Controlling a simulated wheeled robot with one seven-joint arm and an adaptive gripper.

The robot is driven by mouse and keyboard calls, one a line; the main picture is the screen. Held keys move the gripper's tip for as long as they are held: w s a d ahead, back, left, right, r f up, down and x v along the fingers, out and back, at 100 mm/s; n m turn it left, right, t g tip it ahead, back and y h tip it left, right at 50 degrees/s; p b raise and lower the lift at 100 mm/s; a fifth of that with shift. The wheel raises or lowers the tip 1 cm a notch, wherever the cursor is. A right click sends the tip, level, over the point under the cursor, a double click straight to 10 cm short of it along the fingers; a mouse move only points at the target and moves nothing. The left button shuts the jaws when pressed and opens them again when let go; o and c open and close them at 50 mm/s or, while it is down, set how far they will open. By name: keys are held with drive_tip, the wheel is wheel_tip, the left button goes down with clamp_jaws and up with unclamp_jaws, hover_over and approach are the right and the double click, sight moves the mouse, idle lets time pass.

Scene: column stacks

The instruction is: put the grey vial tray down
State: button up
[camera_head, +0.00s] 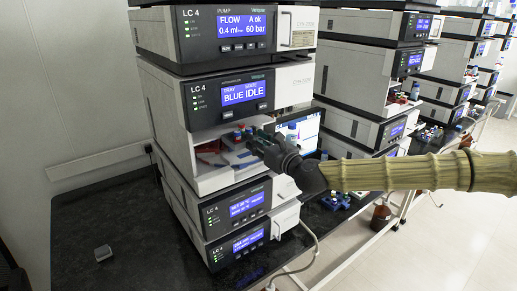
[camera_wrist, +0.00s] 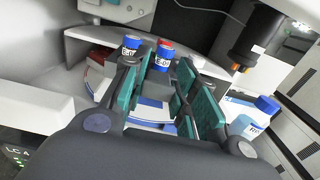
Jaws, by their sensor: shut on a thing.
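My gripper (camera_head: 262,143) reaches into the open bay (camera_head: 214,182) of the LC 4 autosampler, whose display reads BLUE IDLE. In the wrist view, the two teal-padded fingers (camera_wrist: 163,92) are shut on the grey vial tray (camera_wrist: 152,102), of which only a small grey part shows between them. Vials (camera_wrist: 131,45) with blue caps, and one red-topped, stand at its far end. A pale round platform with blue and red edge marks (camera_wrist: 150,126) lies beneath. I cannot tell whether the tray touches it. The fingers hide most of the tray in the head view.
A red piece (camera_head: 208,147) lies at the bay's left. The bay walls are close around my gripper. A blue-capped bottle (camera_wrist: 263,106) is right of the fingers. A dark cylinder (camera_wrist: 254,40) hangs at upper right. A small grey block (camera_head: 103,254) sits on the mostly clear dark bench.

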drive_tip(key=shift+f+p, duration=0.95)
drive_tip(key=shift+f, duration=0.65)
drive_tip(key=shift+f+b, duration=0.65)
drive_tip(key=shift+b, duration=0.4)
drive_tip(key=o, duration=1)
drive_tip(key=shift+o, duration=0.2)
